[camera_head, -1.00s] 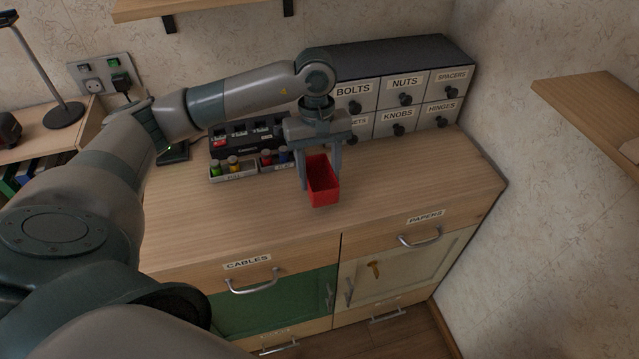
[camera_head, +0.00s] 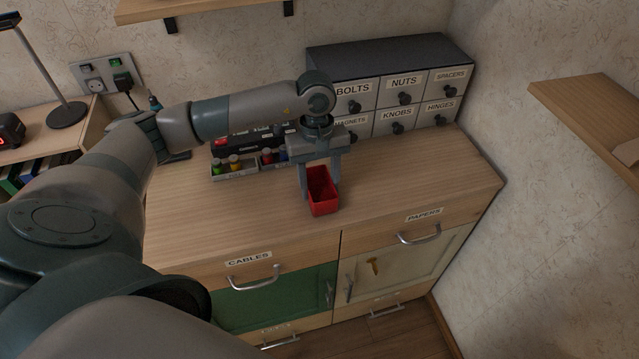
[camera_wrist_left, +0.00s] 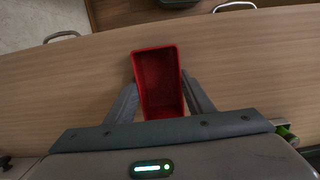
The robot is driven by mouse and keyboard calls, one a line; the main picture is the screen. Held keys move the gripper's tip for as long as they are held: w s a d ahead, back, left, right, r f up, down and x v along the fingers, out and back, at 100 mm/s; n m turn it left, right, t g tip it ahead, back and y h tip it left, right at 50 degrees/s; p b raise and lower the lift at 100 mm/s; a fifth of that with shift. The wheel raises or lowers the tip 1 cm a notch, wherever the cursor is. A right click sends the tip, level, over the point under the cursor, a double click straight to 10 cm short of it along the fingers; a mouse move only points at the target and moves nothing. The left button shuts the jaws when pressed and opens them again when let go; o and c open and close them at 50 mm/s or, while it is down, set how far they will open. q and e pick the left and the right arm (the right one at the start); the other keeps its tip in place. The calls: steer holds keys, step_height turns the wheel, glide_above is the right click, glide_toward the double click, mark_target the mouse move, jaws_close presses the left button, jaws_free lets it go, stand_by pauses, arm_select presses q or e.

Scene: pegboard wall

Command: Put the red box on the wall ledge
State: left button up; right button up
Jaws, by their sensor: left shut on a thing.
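The red box (camera_head: 324,205) is a small open-topped bin over the front middle of the wooden counter. My left gripper (camera_head: 320,180) comes down from above and is shut on it, one finger on each side. In the left wrist view the red box (camera_wrist_left: 158,80) sits between the fingers of the left gripper (camera_wrist_left: 160,88), and its inside looks empty. I cannot tell whether its base touches the counter. One wooden wall ledge (camera_head: 590,115) is at the right, and another wooden shelf (camera_head: 215,8) is at the top. My right gripper is not in view.
A grey drawer cabinet (camera_head: 390,50) with labelled drawers stands at the back of the counter (camera_head: 420,185). A tray of small coloured bottles (camera_head: 235,173) is left of the gripper. A brown item (camera_head: 626,152) lies on the right ledge. The counter's right part is clear.

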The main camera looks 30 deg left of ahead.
arm_select(q)
steer(key=o, duration=1.1)
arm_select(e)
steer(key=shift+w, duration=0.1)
arm_select(q)
steer(key=shift+r, duration=0.1)
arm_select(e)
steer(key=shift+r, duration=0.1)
arm_select(q)
steer(key=shift+r, duration=0.1)
steer(key=r, duration=0.1)
steer(key=r+b, duration=0.1)
steer(key=r, duration=0.1)
steer(key=r+b, duration=0.1)
steer(key=shift+w+a+r, duration=0.25)
steer(key=shift+a+r, duration=0.05)
step_height(320, 180, up, 6)
steer(key=b, duration=0.2)
glide_above(319, 194)
steer(key=shift+w+a+r, duration=0.2)
steer(key=shift+a+r, duration=0.05)
steer(key=shift+r, duration=0.3)
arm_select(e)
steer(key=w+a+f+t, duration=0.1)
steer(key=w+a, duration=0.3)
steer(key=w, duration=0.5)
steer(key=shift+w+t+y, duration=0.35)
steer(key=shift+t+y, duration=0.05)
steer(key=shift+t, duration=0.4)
